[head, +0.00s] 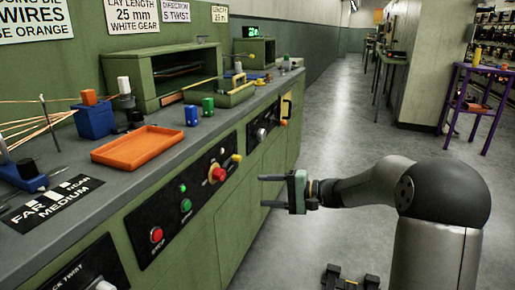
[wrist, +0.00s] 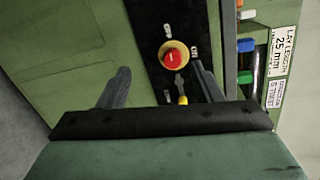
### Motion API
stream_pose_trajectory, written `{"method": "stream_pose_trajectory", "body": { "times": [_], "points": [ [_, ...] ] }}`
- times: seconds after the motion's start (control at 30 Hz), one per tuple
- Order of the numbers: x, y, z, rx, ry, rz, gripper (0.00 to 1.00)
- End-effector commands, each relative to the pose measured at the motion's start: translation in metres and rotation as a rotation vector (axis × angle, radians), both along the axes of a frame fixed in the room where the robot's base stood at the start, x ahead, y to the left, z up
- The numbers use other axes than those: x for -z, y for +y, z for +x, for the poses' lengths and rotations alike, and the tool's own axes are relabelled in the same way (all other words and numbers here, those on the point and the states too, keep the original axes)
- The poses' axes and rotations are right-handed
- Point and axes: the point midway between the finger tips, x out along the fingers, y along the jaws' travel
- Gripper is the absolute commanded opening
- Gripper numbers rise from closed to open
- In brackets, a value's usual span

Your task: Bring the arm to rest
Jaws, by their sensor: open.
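My gripper (head: 272,190) is at the end of my arm, in front of the green bench's control panel in the head view. Its two fingers point left toward the panel and stand apart, with nothing between them. In the wrist view the open fingers (wrist: 160,85) face the green bench front, and the red knob on a yellow ring (wrist: 173,57) shows between and beyond them. That red knob (head: 218,174) sits on the panel in the head view, left of the fingers and apart from them.
The green bench (head: 262,172) runs along the left. A purple table (head: 487,71) stands at the right. The aisle floor (head: 335,115) is clear.

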Motion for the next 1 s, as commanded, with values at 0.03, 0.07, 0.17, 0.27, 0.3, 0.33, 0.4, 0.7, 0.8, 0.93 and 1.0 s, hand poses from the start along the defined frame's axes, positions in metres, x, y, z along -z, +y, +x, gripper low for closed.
{"method": "stream_pose_trajectory", "body": {
  "times": [0.03, 0.07, 0.17, 0.27, 0.3, 0.33, 0.4, 0.7, 0.8, 0.93, 1.0],
  "points": [
    [-0.036, 0.015, -0.022, -0.050, 0.021, -0.074, 0.59],
    [-0.045, 0.022, -0.036, -0.080, 0.039, -0.128, 0.59],
    [-0.072, 0.038, -0.089, -0.177, 0.100, -0.321, 0.59],
    [-0.097, 0.040, -0.142, -0.256, 0.145, -0.516, 0.59],
    [-0.108, 0.038, -0.162, -0.283, 0.157, -0.594, 0.59],
    [-0.116, 0.034, -0.177, -0.301, 0.166, -0.651, 0.59],
    [-0.136, 0.025, -0.210, -0.339, 0.177, -0.784, 0.59],
    [-0.216, -0.036, -0.315, -0.432, 0.126, -1.267, 0.59],
    [-0.229, -0.051, -0.331, -0.442, 0.098, -1.357, 0.59],
    [-0.235, -0.061, -0.340, -0.448, 0.074, -1.417, 0.59],
    [-0.235, -0.062, -0.341, -0.448, 0.072, -1.424, 0.59]
  ]
}}
